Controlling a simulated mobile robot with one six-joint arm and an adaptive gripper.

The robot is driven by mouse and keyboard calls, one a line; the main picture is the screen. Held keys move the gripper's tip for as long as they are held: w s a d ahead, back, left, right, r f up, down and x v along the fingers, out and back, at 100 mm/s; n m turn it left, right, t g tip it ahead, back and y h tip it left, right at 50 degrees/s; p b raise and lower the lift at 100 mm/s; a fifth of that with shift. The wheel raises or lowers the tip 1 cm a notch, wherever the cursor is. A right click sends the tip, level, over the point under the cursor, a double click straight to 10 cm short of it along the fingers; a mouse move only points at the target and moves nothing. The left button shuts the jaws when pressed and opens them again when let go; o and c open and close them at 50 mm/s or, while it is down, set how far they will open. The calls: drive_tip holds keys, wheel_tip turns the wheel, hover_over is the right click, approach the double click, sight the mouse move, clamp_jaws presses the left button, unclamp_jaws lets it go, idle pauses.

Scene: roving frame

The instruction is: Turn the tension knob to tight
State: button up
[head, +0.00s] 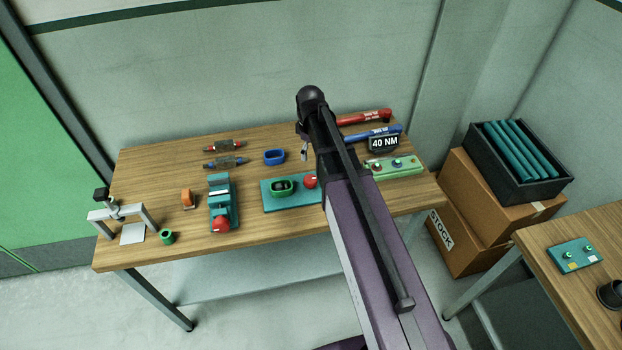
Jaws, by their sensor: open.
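A red round knob (310,181) with a pale mark sits at the right end of a teal base plate (271,205) on the wooden workbench. It is partly hidden by my arm, and I cannot read any tight or loose marking. Another red knob (221,224) is on the front end of a teal vise-like device (219,187). My gripper (304,153) hangs above the back of the bench, apart from the knob and mostly hidden behind my arm. It is open and appears empty.
A blue ring (274,157), two screwdriver-like tools (224,146), an orange piece (188,199), a green ring (167,237) and a clamp stand (120,215) are on the bench. Red and blue wrenches (365,117), a 40 NM display (384,143) and a button panel (396,167) stand right.

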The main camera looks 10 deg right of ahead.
sight(310, 179)
drive_tip(key=shift+f, duration=0.15)
wheel_tip(310, 179, down, 14)
drive_tip(key=b, duration=1.3)
drive_tip(key=shift+r+b, duration=0.25)
drive_tip(key=shift+b, duration=0.05)
drive_tip(key=shift+c, duration=0.2)
drive_tip(key=c, duration=1.1)
